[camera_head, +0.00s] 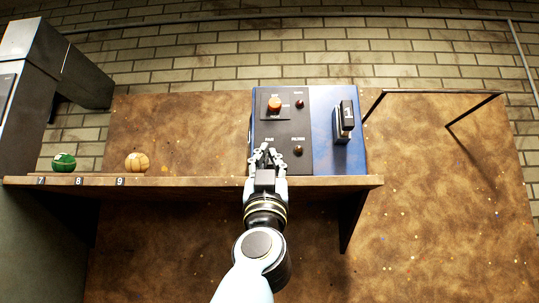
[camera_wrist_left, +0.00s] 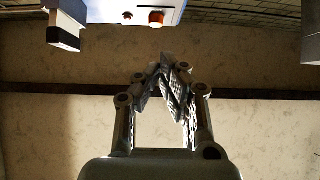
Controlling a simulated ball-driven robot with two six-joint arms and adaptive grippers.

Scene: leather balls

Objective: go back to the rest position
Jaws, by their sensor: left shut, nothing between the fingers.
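My left gripper (camera_head: 266,156) is shut and empty in the head view, in front of the lower part of the control panel (camera_head: 285,130) on the shelf. In the left wrist view its fingertips (camera_wrist_left: 168,62) meet, with nothing between them. The fingers cover part of the panel's lower area, and I cannot tell whether they touch it. My right gripper is in neither view.
The blue box has an orange button (camera_head: 274,104) and a black handle (camera_head: 345,118). A green ball (camera_head: 63,162) and a tan ball (camera_head: 137,162) sit left on the shelf (camera_head: 200,182). A dark bar frame (camera_head: 440,92) is at right.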

